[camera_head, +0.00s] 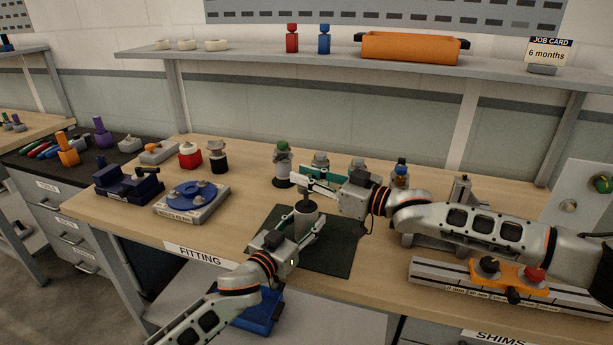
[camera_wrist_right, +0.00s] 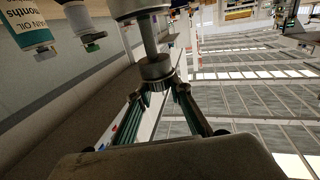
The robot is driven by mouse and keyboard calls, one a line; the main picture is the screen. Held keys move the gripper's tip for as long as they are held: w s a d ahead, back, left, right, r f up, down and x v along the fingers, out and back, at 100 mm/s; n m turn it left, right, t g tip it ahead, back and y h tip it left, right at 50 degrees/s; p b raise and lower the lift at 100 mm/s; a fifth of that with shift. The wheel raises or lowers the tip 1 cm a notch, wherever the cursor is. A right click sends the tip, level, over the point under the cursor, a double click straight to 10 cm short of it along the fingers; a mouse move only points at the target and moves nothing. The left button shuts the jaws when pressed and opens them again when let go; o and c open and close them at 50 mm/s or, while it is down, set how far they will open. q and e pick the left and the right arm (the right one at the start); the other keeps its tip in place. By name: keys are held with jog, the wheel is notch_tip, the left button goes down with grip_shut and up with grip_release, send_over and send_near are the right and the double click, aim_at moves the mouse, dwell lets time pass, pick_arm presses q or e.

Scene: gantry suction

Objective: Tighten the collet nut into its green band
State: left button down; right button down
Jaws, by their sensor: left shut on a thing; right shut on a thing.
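A grey cylindrical holder (camera_head: 305,214) stands upright above the dark mat, with a dark narrow stem on top. My left gripper (camera_head: 306,228) is shut around the holder's body from the front. My right gripper (camera_head: 306,189) is shut at the top of the stem. In the right wrist view, my right gripper (camera_wrist_right: 160,88) is closed on a short round metal piece, which looks like the collet nut (camera_wrist_right: 156,68). A thinner shaft (camera_wrist_right: 148,35) joins it to the wider holder body (camera_wrist_right: 135,7). I cannot make out a green band; the fingers partly hide the parts.
The dark mat (camera_head: 335,252) lies on the wooden bench. A blue round fixture (camera_head: 190,197) and a navy vise (camera_head: 128,183) stand to the left. Several holders, including a green-topped one (camera_head: 283,164), stand behind. An orange control box (camera_head: 510,277) is at the right front.

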jog(key=shift+s+a+r+m+t+h, duration=0.1)
jog(key=shift+s+a+m+t+h, duration=0.25)
jog(key=shift+a+m+t, duration=0.3)
jog(key=shift+s+t, duration=0.1)
jog(key=shift+t, duration=0.15)
jog(key=shift+m+t+h, duration=0.4)
jog(key=shift+m+h, duration=0.05)
jog(key=shift+d+r+m+t+h, duration=0.1)
jog(key=shift+d+m+t+h, duration=0.1)
jog(key=shift+m+t+h, duration=0.4)
jog(key=shift+w+d+t+h, duration=0.3)
jog(key=shift+d+h, duration=0.05)
jog(key=shift+h, duration=0.15)
jog(key=shift+d, duration=0.1)
jog(key=c, duration=1.8)
grip_release()
jog(key=shift+d+f, duration=0.1)
jog(key=shift+f, duration=0.1)
